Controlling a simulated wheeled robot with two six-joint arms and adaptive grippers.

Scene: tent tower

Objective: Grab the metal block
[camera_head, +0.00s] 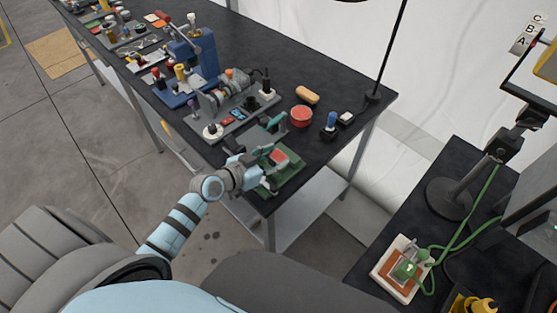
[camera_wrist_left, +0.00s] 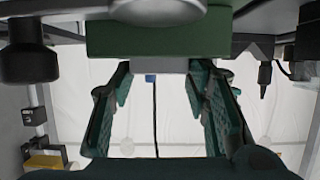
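My left gripper (camera_head: 273,147) reaches over the dark bench from the lower left, at a green fixture (camera_head: 287,174) near the bench's front corner. A red piece (camera_head: 279,156) shows between its fingers in the head view; I cannot tell whether it lies beyond them. In the left wrist view the teal fingers (camera_wrist_left: 160,112) stand wide apart with nothing clearly between them. A green bar (camera_wrist_left: 155,38) with a grey metallic piece (camera_wrist_left: 150,66) under it is at the top there. I cannot tell for sure that this is the metal block. My right gripper is not in view.
A red round tin (camera_head: 301,116), an orange piece (camera_head: 307,95) and a blue-topped device (camera_head: 330,125) stand near the fixture. A blue machine (camera_head: 190,68) and several tools fill the bench farther left. A second table at right holds a white-orange box (camera_head: 400,268) with green cables.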

